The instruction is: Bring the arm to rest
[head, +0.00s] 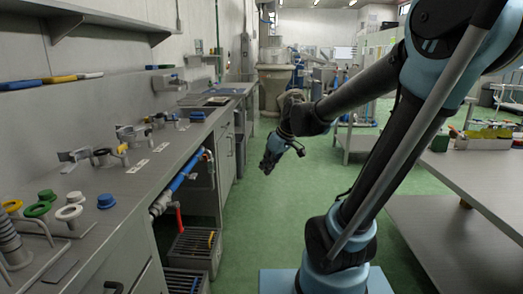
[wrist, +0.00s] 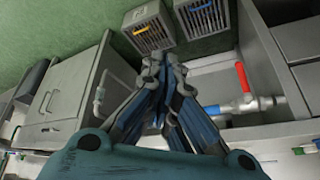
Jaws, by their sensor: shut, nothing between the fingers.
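My arm reaches out over the aisle in the head view, and my gripper (head: 270,163) hangs from it, pointing down over the green floor. In the wrist view my gripper (wrist: 152,62) has its fingers together at the tips, with nothing between them. It is apart from the counter and touches nothing that I can see.
A long metal counter (head: 150,181) with clamps, valves and coloured caps runs along the left. Under it are a blue pipe with a red-handled valve (wrist: 242,78) and crates (head: 196,246). A metal table (head: 470,180) stands at the right. The green floor (head: 265,215) between is clear.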

